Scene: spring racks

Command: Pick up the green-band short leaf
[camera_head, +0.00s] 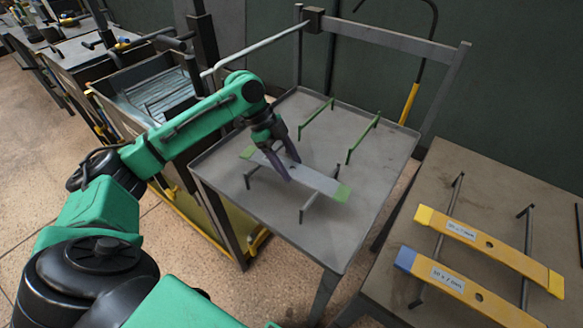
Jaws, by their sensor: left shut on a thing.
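The green-band short leaf (316,180) is a grey strip with green ends, in the middle of the head view. It lies across, or just above, two dark low rests on the grey table (240,210); I cannot tell whether it touches them. My left gripper (283,168) comes down on it from above, left of its middle, and is shut on it. The fingers hide part of the strip. My right gripper is not in view.
Two green-topped rests (363,140) stand empty further back on the same table. On the right table (480,180), yellow leaves with yellow (490,250) and blue (460,285) end bands lie on dark rests. A metal frame (380,38) rises behind. A bin (150,85) stands left.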

